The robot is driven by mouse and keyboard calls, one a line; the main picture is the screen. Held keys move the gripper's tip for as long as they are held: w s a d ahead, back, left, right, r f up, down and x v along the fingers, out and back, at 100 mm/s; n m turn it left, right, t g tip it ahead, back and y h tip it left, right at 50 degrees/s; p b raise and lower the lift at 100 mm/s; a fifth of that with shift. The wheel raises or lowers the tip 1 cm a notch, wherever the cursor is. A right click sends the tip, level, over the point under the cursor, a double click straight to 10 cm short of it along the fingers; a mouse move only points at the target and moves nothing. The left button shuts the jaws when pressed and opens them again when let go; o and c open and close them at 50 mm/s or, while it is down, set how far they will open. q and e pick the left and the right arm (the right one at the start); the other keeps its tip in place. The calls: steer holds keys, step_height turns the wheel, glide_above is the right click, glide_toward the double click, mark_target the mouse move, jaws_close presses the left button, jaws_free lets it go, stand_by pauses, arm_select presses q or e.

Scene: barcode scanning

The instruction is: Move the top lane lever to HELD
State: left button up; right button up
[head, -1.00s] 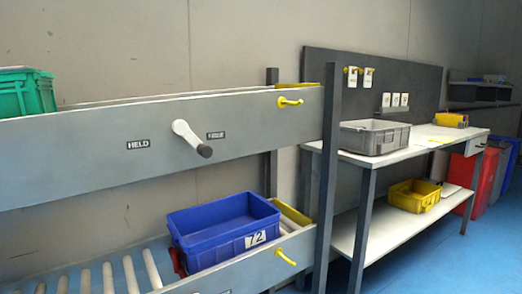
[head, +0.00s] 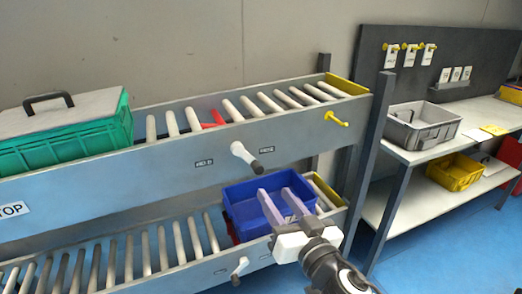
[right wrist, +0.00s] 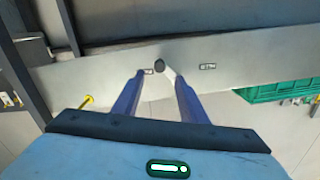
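The top lane lever (head: 243,155) is a white handle with a dark tip on the grey side rail of the top lane. It slants down to the right, its tip toward the right-hand label (head: 267,146) and away from the HELD label (head: 204,162). My right gripper (head: 274,192) is open and empty, below and right of the lever, its fingers overlapping the blue bin in the picture. In the right wrist view the lever's dark tip (right wrist: 160,66) appears between the two open fingers (right wrist: 158,78), apart from both. My left gripper is not in view.
A green lidded crate (head: 65,135) sits on the top lane at left; a red piece (head: 213,124) shows among the rollers. A blue bin (head: 243,221) stands on the lower lane, whose own lever (head: 240,268) is below. A yellow hook (head: 337,119) juts out at the rail's right end.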

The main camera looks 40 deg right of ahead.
mark_target(260, 170)
steer(key=x, duration=0.3)
steer(key=p+x, duration=0.1)
steer(key=x, duration=0.6)
steer(key=shift+w+d+r+p, duration=0.2)
steer(key=shift+r+p, duration=0.1)
steer(key=shift+r, duration=0.05)
jaws_close()
